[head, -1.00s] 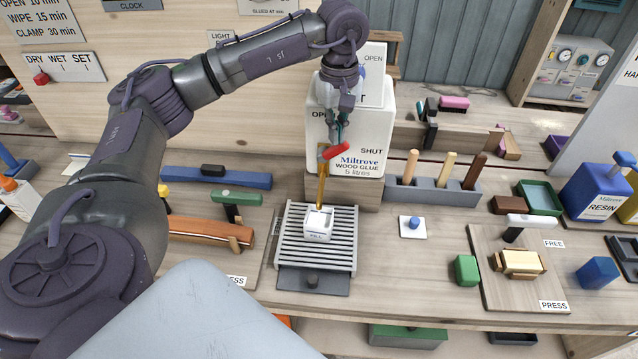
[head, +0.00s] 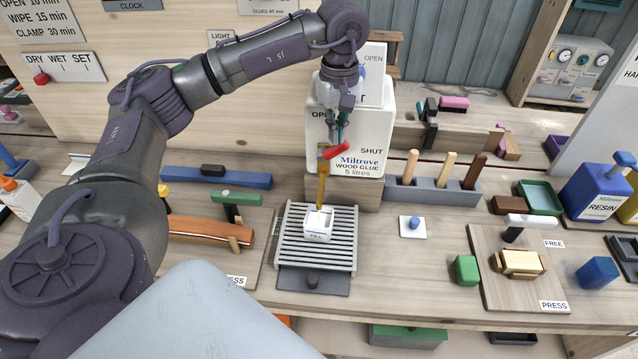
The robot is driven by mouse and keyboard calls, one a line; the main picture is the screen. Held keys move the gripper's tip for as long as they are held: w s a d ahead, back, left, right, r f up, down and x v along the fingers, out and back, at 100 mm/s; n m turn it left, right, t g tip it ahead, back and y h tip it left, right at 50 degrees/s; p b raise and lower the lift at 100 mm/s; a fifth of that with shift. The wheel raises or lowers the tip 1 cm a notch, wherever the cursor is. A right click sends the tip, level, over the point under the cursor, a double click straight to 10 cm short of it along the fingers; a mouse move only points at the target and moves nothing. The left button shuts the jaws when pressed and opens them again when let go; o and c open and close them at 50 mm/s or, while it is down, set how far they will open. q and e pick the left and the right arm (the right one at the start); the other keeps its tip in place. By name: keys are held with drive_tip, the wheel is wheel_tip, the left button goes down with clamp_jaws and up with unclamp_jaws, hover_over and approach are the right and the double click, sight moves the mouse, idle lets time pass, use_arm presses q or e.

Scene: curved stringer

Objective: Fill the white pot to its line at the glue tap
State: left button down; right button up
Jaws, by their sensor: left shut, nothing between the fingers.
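The white pot (head: 318,228) stands upright on a slatted grey drip rack (head: 340,248). The word FILL is on its front; the level inside is too small to read. Behind it is the white glue container (head: 357,135) marked Miltrove wood glue, 5 litres. Its tap has a red lever (head: 335,151) and a brass spout (head: 321,188) pointing down at the pot. A thin pale stream seems to reach the pot. My left gripper (head: 334,138) is shut and empty, just above the red lever; I cannot tell if it touches. My right gripper is not in view.
A grey block with several wooden handles (head: 432,190) stands right of the container. A small white tile with a blue knob (head: 413,226) lies right of the rack. A blue clamp bar (head: 215,178) lies to the left.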

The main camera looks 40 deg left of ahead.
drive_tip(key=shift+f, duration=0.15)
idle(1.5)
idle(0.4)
